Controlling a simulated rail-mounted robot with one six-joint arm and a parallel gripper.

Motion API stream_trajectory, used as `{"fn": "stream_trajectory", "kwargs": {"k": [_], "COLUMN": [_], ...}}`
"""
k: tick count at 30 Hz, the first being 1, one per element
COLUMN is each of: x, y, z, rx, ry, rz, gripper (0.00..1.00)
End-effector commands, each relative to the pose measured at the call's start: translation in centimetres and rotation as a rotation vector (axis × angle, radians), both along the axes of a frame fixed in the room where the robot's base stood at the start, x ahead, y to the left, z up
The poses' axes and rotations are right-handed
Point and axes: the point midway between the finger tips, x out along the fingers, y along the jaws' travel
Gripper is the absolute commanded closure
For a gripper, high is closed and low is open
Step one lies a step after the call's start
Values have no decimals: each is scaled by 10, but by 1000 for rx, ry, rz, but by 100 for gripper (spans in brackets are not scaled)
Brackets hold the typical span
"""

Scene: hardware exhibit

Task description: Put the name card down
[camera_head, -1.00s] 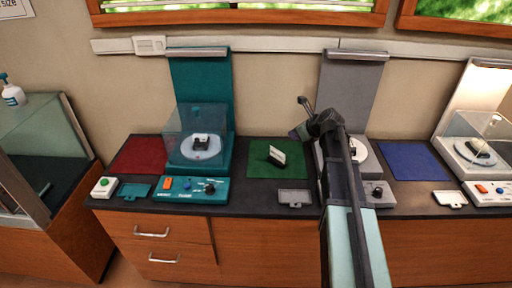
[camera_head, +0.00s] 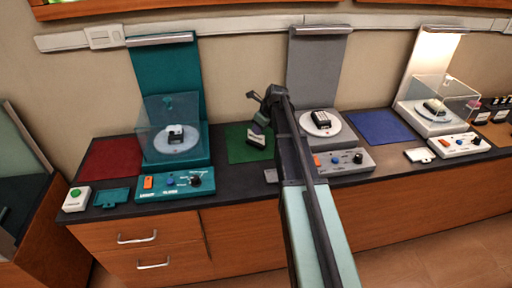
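A small dark block with a white face (camera_head: 257,141), possibly the name card, sits tilted on the green mat (camera_head: 236,154). I cannot read any writing on it. My gripper (camera_head: 260,120) hangs at the upper edge of this block, very close to it. I cannot tell whether they touch. The fingers are small and partly merged with the dark block, so their opening is unclear. My arm hides the right part of the green mat and part of a flat grey plate (camera_head: 270,176) in front of it.
A teal station with a clear cover (camera_head: 154,122) stands left of the green mat. A grey station with a round plate (camera_head: 335,130) stands right, close to my arm. A red mat (camera_head: 108,158), a blue mat (camera_head: 380,126) and a lit white covered station (camera_head: 428,116) flank them.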

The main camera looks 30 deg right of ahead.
Motion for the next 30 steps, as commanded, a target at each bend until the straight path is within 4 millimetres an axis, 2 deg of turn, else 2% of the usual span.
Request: {"fn": "stream_trajectory", "kwargs": {"k": [3,7,14,18,21,30], "x": [9,17,18,18,18,18], "y": [2,7,8,8,8,8], "z": [-28,-47,-43,-43,-43,-43], "rx": [0,-1,0,0,0,0], "ry": [0,0,-1,-1,-1,-1], "rz": [1,2,1,1,1,1], "gripper": [67,67,67,88,100,100]}}
